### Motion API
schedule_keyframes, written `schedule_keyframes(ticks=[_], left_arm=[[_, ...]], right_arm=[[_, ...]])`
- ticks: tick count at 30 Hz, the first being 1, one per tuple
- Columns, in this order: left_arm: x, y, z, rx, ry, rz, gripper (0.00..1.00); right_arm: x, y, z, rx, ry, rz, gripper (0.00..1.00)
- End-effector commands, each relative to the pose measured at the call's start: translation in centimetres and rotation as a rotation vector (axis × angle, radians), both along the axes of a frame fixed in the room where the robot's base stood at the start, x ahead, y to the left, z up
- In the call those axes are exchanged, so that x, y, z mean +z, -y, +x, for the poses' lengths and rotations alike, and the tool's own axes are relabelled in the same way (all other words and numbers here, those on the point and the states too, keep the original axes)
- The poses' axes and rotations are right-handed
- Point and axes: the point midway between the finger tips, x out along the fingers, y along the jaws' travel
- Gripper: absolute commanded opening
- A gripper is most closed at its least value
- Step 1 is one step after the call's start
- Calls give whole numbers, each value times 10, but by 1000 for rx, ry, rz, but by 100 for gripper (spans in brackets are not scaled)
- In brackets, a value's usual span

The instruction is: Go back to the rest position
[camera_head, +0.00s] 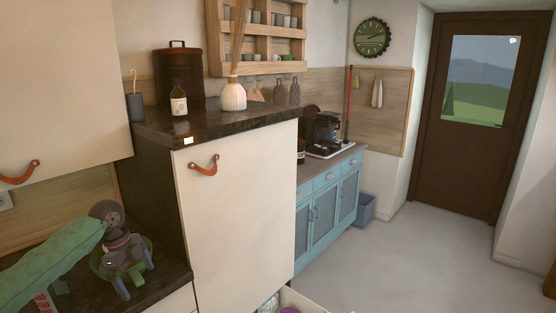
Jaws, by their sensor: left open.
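My left arm (50,264), in a green covering, comes in from the left at the lower left. My left gripper (135,277) points down with its two fingers apart, over the dark counter (172,276). A green round thing like a bowl (148,243) shows partly behind the gripper; I cannot tell whether they touch. Nothing shows held between the fingers. My right gripper is not in view.
A tall white cabinet (237,210) with a leather pull (203,167) stands right of the gripper. A wall cabinet (60,70) with a leather pull (20,175) hangs above the arm. An open drawer (303,301) shows at the bottom. The floor (430,260) at right is clear.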

Motion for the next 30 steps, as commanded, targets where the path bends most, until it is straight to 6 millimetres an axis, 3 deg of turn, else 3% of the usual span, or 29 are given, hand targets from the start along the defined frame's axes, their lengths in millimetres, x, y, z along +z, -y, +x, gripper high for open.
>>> schedule_keyframes(ticks=[6,15,21,30], left_arm=[[-62,53,-25,65,3,7,100],[-133,122,-75,225,29,-7,100],[-169,159,-114,361,43,-31,100],[-204,198,-176,613,59,-71,100]], right_arm=[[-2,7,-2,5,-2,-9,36],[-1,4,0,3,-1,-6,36],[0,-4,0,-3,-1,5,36],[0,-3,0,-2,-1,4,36]])
